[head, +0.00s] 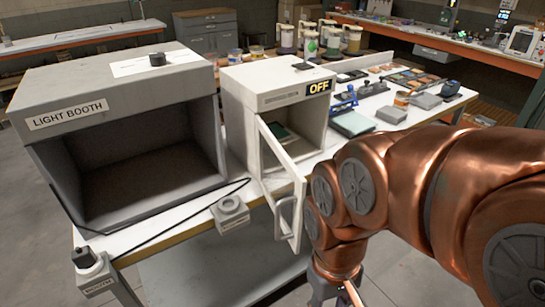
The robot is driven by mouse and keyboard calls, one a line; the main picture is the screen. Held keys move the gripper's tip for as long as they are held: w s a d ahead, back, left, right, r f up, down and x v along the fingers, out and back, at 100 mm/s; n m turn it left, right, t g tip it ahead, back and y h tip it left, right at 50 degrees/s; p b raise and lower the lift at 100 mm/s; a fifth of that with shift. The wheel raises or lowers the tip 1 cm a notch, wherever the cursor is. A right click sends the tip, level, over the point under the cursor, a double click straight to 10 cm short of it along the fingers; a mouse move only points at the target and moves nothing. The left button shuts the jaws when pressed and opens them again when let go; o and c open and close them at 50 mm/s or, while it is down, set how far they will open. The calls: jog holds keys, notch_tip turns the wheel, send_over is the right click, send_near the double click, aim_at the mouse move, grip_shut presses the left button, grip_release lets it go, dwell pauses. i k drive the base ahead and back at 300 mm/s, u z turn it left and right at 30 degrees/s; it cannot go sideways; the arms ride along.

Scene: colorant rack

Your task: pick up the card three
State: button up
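I cannot make out which object is card three; no card number is readable. A small dark green flat piece (281,131) lies inside the white cabinet (268,85), whose front reads OFF. The cabinet's door (284,170) stands open toward me. Several small flat coloured panels (408,78) lie on the white table farther right; I cannot tell if they are cards. My copper arm comes in from the right and bends down in front of the table, right of the open door.
A grey light booth (125,78) with an open front fills the table's left. Small box-shaped controls (231,213) (93,270) sit along the front edge, with a black cable. Jars (286,40) stand behind.

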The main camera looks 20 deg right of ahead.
aim_at(284, 135)
jog(key=u, duration=1.65)
jog(key=k, duration=0.9)
jog(key=z, duration=0.95)
jog(key=i, duration=1)
jog(key=z, duration=0.05)
